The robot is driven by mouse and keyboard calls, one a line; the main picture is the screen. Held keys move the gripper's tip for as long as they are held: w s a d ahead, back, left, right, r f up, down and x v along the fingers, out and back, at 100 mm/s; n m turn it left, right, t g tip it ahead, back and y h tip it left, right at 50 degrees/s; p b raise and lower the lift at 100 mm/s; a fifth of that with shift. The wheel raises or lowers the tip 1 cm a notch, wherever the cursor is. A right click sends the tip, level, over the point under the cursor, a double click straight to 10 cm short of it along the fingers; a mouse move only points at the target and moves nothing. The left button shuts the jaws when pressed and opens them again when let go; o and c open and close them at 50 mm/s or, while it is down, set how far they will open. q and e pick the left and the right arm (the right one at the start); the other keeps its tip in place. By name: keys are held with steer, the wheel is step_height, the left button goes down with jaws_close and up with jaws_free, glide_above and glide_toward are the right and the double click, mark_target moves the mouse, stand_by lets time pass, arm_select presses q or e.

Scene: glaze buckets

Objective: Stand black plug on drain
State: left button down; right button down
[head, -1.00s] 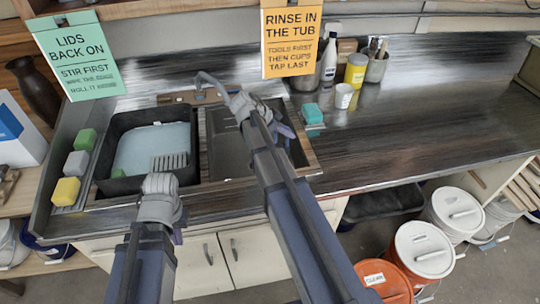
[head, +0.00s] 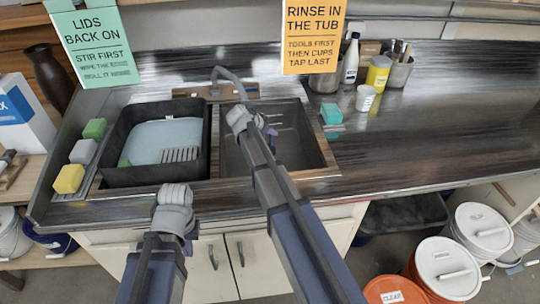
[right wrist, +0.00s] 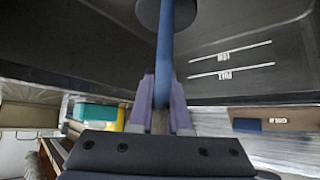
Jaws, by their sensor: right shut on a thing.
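My right gripper (right wrist: 160,105), with purple fingers, is shut on the blue stem (right wrist: 166,60) of the plug. The stem runs to a dark round disc (right wrist: 150,12) at its far end, which looks like the plug's base. In the head view my right gripper (head: 268,128) is over the right sink basin (head: 297,150), largely hidden by my arm. I cannot tell whether the disc touches the basin floor. The drain is not clearly visible. My left gripper (head: 194,231) shows only partly, in front of the sink, and its jaws are hidden.
The left black tub (head: 111,165) holds pale water and a grey ribbed piece. A faucet (head: 228,76) stands behind the basins. Sponges (head: 69,179) line the left edge. A teal sponge (head: 331,114) sits right of the basin. The counter further right (head: 440,120) is clear.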

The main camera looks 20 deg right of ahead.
mark_target(270, 146)
steer(key=shift+f+b, duration=3.25)
steer(key=shift+f, duration=0.65)
steer(key=shift+r, duration=0.15)
steer(key=c, duration=1.3)
jaws_free()
steer(key=shift+f, duration=0.25)
steer(key=o, duration=0.4)
steer(key=shift+r, duration=0.1)
steer(key=shift+o, duration=0.2)
